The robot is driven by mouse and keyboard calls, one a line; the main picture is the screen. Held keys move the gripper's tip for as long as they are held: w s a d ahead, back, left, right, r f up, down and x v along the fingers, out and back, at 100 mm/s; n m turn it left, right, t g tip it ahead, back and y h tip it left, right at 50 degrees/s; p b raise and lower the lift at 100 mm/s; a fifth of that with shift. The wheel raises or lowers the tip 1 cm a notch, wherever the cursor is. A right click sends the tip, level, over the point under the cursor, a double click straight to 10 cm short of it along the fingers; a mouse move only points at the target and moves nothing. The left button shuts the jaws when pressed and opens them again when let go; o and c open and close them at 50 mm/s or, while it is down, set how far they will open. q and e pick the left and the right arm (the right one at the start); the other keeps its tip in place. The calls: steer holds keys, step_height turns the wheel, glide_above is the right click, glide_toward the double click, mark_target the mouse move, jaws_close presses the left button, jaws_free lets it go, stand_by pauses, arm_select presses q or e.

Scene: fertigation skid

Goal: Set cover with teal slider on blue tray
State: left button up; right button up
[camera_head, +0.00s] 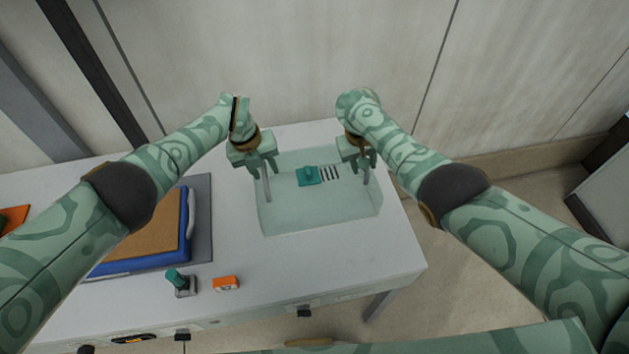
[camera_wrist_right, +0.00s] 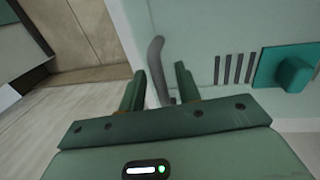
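The cover (camera_head: 315,212) is a pale translucent green box on the right part of the white table. Its teal slider (camera_head: 308,176) sits beside several dark slots, and it also shows in the wrist view (camera_wrist_right: 296,68). A grey handle stands at each end. My left gripper (camera_head: 264,170) is open around the left handle (camera_head: 267,188). My right gripper (camera_head: 364,164) is open at the right handle; in the wrist view that handle (camera_wrist_right: 157,60) stands between the spread fingers, with gaps. The blue tray (camera_head: 184,245) with a brown inside lies at the left, partly hidden by my left arm.
A grey mat (camera_head: 203,215) lies under the tray. A green-knobbed device (camera_head: 180,284) and an orange block (camera_head: 226,284) stand near the front edge. An orange item (camera_head: 12,219) is at the far left. A wall rises behind the table.

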arm_select(q)
steer(key=shift+f, duration=0.4)
arm_select(e)
steer(key=shift+d+f, duration=0.1)
steer(key=shift+f, duration=0.2)
arm_select(q)
jaws_close()
arm_select(e)
jaws_close()
arm_select(q)
steer(key=shift+r, duration=0.1)
